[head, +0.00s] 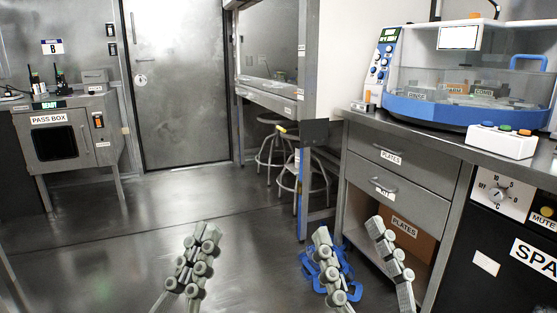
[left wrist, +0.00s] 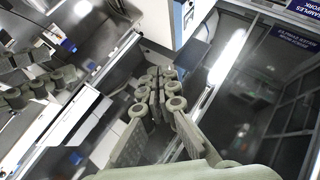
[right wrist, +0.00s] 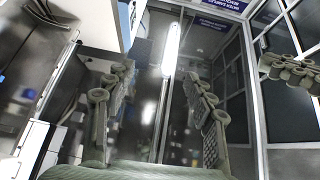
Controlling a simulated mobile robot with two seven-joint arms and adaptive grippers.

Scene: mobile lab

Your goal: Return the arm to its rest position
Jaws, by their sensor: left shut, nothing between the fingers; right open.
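My left gripper (head: 196,258) stands upright at the lower middle of the head view, its fingers pressed together with nothing between them. Its closed fingers also show in the left wrist view (left wrist: 157,95). My right gripper (head: 362,255) stands further right in the head view, its two fingers spread wide and empty. The gap between them is clear in the right wrist view (right wrist: 158,105). Both grippers are held up in front of the bench and touch nothing that I can see.
A steel bench with drawers (head: 402,158) stands on the right, bearing a blue-based machine (head: 450,108) and a white button box (head: 502,142). Blue tangled material (head: 345,268) shows behind my right gripper. Stools (head: 301,183) stand further back. A pass box (head: 55,142) is at left. The middle floor (head: 120,225) is clear.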

